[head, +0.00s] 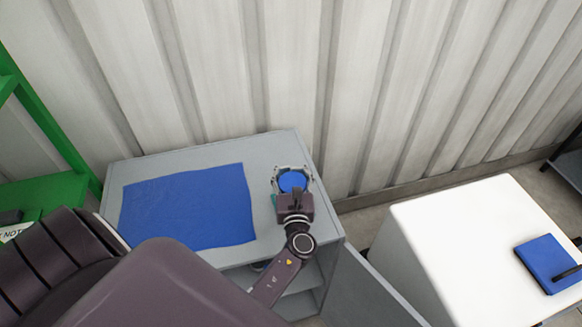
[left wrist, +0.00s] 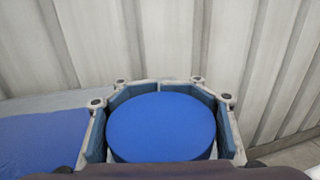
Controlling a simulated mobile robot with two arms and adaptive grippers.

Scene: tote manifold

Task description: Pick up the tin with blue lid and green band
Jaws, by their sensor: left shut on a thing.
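The tin's round blue lid (head: 292,182) shows in the head view near the right end of the grey cabinet top. It also fills the middle of the left wrist view (left wrist: 162,126). The tin's side and green band are mostly hidden by the gripper. My left gripper (head: 291,176) is shut around the tin, with a finger on each side of the lid in the left wrist view. I cannot tell whether the tin stands on the cabinet or is slightly above it. My right gripper is not in view.
The grey cabinet (head: 140,168) has a blue mat (head: 188,207) on its top, left of the tin. Its door (head: 367,290) stands open. A corrugated wall (head: 230,80) is close behind. A white table (head: 440,240) with a blue notebook (head: 548,262) is at right, and a green shelf (head: 50,125) at left.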

